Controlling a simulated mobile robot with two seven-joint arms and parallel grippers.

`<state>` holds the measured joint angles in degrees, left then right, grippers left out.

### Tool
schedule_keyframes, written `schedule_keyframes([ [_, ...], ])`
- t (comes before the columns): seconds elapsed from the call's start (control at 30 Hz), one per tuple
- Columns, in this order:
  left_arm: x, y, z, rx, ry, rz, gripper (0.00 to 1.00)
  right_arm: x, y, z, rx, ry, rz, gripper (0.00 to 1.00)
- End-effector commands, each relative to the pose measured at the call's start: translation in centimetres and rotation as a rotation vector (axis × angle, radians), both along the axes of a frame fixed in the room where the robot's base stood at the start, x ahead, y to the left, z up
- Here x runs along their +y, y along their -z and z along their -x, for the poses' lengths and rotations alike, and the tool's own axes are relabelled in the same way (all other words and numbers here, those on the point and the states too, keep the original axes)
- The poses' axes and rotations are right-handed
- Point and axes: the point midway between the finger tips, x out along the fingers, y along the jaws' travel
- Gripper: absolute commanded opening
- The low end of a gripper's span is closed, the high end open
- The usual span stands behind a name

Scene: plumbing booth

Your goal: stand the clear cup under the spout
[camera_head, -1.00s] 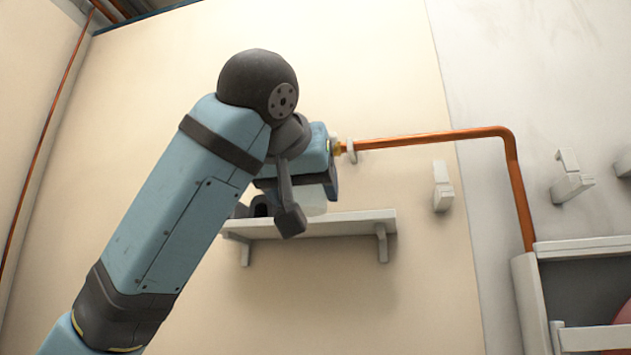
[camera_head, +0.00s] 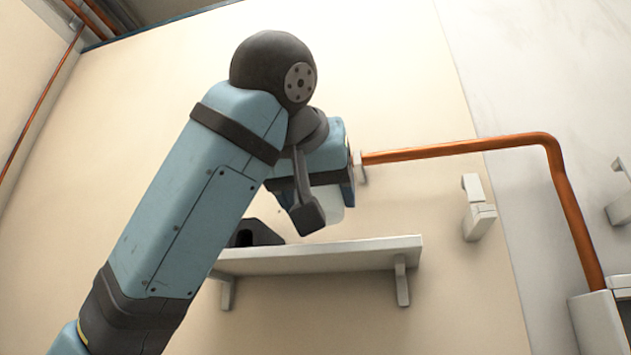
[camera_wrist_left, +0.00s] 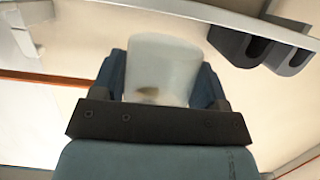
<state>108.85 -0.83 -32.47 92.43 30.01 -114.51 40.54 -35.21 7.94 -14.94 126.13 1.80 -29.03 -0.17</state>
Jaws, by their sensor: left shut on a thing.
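The clear cup (camera_wrist_left: 163,58) is a pale, see-through cup between the two blue fingers of my left gripper (camera_wrist_left: 160,78) in the left wrist view. The fingers are shut on its sides. In the head view, part of the cup (camera_head: 329,203) shows below my left gripper (camera_head: 322,190), above the shelf and apart from it; my arm hides the rest. I cannot make out the spout; a copper pipe (camera_head: 455,148) runs in behind the gripper from the right. My right gripper is in neither view.
A white wall shelf (camera_head: 330,256) is below the gripper, with a black fixture (camera_head: 256,233) at its left end. The fixture also shows in the left wrist view (camera_wrist_left: 250,46). A white wall bracket (camera_head: 478,208) stands out to the right. The shelf's right part is bare.

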Motion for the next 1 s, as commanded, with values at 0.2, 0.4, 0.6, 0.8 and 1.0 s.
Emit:
schedule_keyframes([
  [0.2, -0.2, -0.1, -1.3, 0.001, -0.002, -0.001, 0.39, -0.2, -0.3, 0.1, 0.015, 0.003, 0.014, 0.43],
  [0.4, -0.4, 0.0, -2.5, 0.001, -0.002, 0.000, 0.39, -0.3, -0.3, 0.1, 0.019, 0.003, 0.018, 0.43],
  [0.6, -0.7, 0.0, -3.7, 0.000, -0.002, -0.001, 0.39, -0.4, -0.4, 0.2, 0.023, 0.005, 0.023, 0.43],
  [0.8, -0.9, 0.0, -4.9, 0.001, -0.002, 0.000, 0.39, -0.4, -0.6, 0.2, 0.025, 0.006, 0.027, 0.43],
  [1.0, -1.1, 0.0, -6.1, 0.001, -0.002, 0.000, 0.39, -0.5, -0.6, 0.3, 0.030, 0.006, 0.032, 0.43],
])
